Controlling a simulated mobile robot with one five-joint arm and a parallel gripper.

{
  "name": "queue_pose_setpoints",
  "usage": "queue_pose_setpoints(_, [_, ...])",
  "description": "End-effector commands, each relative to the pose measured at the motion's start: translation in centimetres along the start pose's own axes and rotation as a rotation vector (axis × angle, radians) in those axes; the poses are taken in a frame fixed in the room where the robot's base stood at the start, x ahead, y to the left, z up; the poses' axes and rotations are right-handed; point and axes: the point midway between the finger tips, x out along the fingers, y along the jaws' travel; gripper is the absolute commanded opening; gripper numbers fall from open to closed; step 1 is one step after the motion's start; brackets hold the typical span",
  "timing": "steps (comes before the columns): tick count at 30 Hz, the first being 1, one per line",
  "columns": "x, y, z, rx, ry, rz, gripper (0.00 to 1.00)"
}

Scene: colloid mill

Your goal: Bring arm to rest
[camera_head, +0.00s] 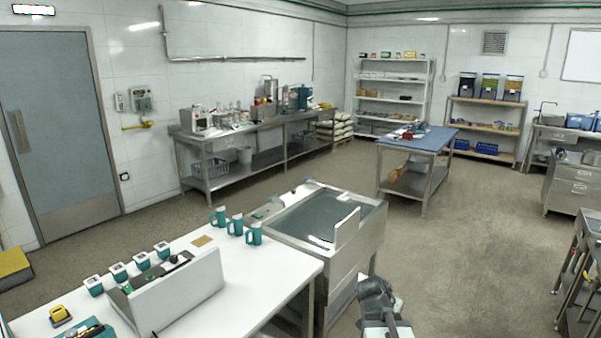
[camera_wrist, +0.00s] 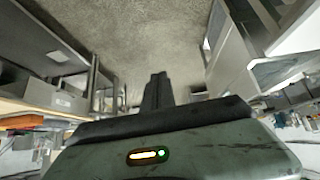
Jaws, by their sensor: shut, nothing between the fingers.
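My arm (camera_head: 383,312) shows at the bottom of the head view, right of the steel unit with the sunken top, over the floor. It is cut off by the lower edge. In the wrist view my gripper (camera_wrist: 158,78) has its two dark fingers together, with nothing between them. The fingers point over bare floor (camera_wrist: 140,30), and no object touches them. The wrist view looks upside down, with floor at the top and furniture along both sides. In the head view I cannot make out the fingertips.
A white table (camera_head: 255,268) with teal mugs (camera_head: 237,225) and an upright panel stands at lower left. The steel unit (camera_head: 300,238) is close to my arm's left. A blue-topped table (camera_head: 415,140) stands farther back. Steel racks (camera_head: 585,260) stand at right. Open floor (camera_head: 470,240) lies between.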

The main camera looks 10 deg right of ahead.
Motion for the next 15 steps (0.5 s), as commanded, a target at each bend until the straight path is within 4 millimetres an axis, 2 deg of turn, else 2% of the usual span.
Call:
queue_pose_setpoints(1, [-1.4, -3.4, 3.0, -0.072, -0.065, -0.039, 0.0])
queue_pose_setpoints(3, [-3.3, -6.8, 7.5, -0.183, -0.175, -0.087, 0.0])
queue_pose_setpoints(4, [-4.2, -7.9, 9.4, -0.233, -0.227, -0.108, 0.0])
queue_pose_setpoints(6, [-6.0, -8.8, 13.7, -0.355, -0.375, -0.154, 0.0])
queue_pose_setpoints(9, [-8.4, -8.0, 18.1, -0.533, -0.58, -0.236, 0.0])
queue_pose_setpoints(12, [-9.6, -7.3, 19.8, -0.661, -0.66, -0.279, 0.0])
queue_pose_setpoints(15, [-9.6, -7.1, 19.8, -0.703, -0.661, -0.288, 0.0])
